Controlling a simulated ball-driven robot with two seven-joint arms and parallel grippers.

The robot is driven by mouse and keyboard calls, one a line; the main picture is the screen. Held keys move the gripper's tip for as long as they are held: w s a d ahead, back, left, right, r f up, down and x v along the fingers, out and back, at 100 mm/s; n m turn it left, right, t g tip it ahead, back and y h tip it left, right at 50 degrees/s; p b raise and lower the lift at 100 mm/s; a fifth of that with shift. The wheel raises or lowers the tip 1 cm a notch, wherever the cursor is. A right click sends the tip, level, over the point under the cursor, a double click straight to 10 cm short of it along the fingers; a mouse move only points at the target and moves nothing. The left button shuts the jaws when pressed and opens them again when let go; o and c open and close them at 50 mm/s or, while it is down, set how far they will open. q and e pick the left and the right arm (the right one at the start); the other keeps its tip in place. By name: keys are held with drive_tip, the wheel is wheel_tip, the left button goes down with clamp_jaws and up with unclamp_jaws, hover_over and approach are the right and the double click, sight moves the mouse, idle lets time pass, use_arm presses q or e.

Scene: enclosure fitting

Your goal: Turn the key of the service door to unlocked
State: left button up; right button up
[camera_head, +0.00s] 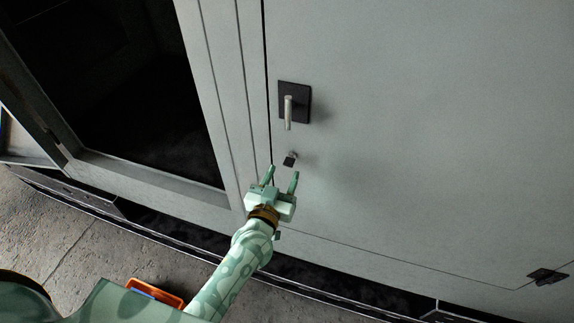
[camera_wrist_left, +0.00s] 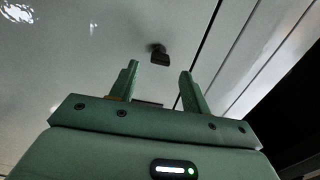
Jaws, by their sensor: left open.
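The service door (camera_head: 430,130) is a large pale grey panel and looks closed. A small dark key (camera_head: 290,160) sticks out of it below the door handle (camera_head: 289,112), which is a pale lever on a black plate. The key also shows in the left wrist view (camera_wrist_left: 159,56), just beyond and between the fingertips. My left gripper (camera_head: 282,174) is open and empty, a little below the key and apart from it; its fingers show in the left wrist view (camera_wrist_left: 158,80). My right gripper is not in view.
An open dark compartment (camera_head: 130,90) lies left of the door frame. A black hinge (camera_head: 547,276) sits at the door's lower right. An orange bin (camera_head: 155,292) stands on the concrete floor (camera_head: 50,235). The door face around the key is clear.

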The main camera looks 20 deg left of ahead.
sight(287, 165)
use_arm(q)
drive_tip(key=w, duration=0.3)
drive_tip(key=shift+w, duration=0.55)
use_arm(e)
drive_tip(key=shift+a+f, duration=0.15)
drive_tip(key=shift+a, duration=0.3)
use_arm(q)
drive_tip(key=shift+s, duration=0.1)
drive_tip(key=c, duration=1)
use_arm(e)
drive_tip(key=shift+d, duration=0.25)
